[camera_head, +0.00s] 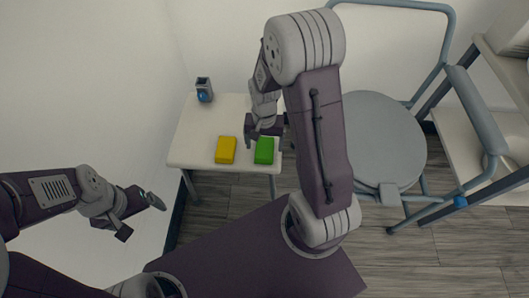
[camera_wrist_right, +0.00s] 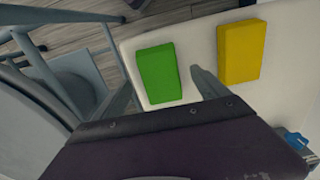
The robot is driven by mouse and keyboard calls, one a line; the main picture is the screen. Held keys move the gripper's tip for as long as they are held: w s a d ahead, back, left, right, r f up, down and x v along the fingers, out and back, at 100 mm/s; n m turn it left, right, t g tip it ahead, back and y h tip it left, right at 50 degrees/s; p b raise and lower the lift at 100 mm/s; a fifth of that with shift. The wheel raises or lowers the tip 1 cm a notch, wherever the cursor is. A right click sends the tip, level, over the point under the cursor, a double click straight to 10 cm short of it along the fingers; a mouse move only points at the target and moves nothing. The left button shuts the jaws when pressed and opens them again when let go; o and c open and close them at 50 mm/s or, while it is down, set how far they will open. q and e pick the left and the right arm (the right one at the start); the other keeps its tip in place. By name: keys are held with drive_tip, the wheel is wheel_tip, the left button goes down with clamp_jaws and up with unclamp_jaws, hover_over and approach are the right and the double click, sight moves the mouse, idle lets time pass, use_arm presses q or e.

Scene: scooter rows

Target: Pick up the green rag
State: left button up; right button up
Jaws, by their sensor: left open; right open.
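The green rag (camera_head: 264,150) is a small folded block lying flat near the front right edge of a small white table (camera_head: 188,148). My right gripper (camera_head: 265,140) is over the table just behind the rag. In the right wrist view the rag (camera_wrist_right: 159,73) lies ahead of the open fingers (camera_wrist_right: 160,90), roughly between their lines, with nothing held. I cannot tell the exact height of the fingers above it. My left gripper (camera_head: 140,217) is open and empty, off to the left, away from the table.
A yellow block (camera_head: 225,150) lies left of the rag with a narrow gap; it also shows in the right wrist view (camera_wrist_right: 239,53). A grey and blue item (camera_head: 204,90) stands at the table's back left. A grey round-seated chair (camera_head: 378,140) stands close on the right.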

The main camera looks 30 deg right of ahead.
sight(264, 149)
wheel_tip(264, 149, down, 3)
drive_tip(key=shift+f+b, duration=0.1)
drive_tip(key=shift+b, duration=0.4)
drive_tip(key=shift+r, duration=0.2)
drive_tip(key=c, duration=1.5)
use_arm(q)
wheel_tip(264, 149, up, 4)
drive_tip(key=p, duration=0.6)
drive_tip(key=shift+f, duration=0.1)
use_arm(e)
drive_tip(key=shift+o, duration=0.2)
wheel_tip(264, 149, up, 10)
